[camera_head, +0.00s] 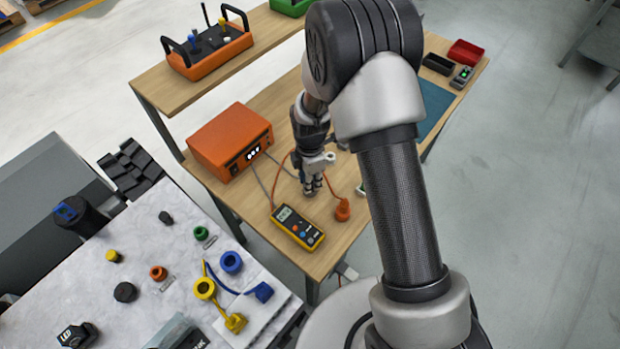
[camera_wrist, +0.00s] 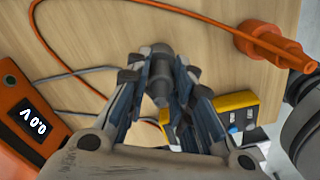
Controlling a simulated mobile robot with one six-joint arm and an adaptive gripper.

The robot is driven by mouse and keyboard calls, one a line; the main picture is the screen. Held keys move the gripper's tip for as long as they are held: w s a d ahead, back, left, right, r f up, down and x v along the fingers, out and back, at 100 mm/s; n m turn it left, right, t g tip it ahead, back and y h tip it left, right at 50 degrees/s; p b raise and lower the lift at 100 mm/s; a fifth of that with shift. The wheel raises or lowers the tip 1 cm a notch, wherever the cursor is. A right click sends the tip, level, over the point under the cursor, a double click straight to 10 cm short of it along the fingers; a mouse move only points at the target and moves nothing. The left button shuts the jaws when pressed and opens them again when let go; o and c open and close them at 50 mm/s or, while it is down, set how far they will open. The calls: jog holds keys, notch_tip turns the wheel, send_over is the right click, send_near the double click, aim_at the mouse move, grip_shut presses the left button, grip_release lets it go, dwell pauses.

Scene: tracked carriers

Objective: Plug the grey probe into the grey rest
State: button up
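My gripper (camera_head: 312,188) points down, low over the wooden table between the orange box and an orange plug-like piece. In the wrist view its fingers (camera_wrist: 160,88) close in on both sides of a grey cylinder, which I take to be the grey probe (camera_wrist: 160,72). A grey cable (camera_wrist: 75,72) runs from the left up to the fingers at that cylinder. In the head view the fingers largely hide the probe. I cannot make out a separate grey rest; it may be hidden below or behind the gripper.
An orange meter box (camera_head: 222,138) stands left of the gripper. A yellow multimeter (camera_head: 297,228) lies close in front. An orange piece with an orange cable (camera_head: 343,210) stands close to the right. Loose cables cross the table. A marble-topped bench (camera_head: 75,290) is at lower left.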

jog(key=o, duration=0.4)
jog(key=shift+r, duration=0.1)
notch_tip(320, 180, up, 12)
jog(key=shift+f, duration=0.1)
dwell(0.5)
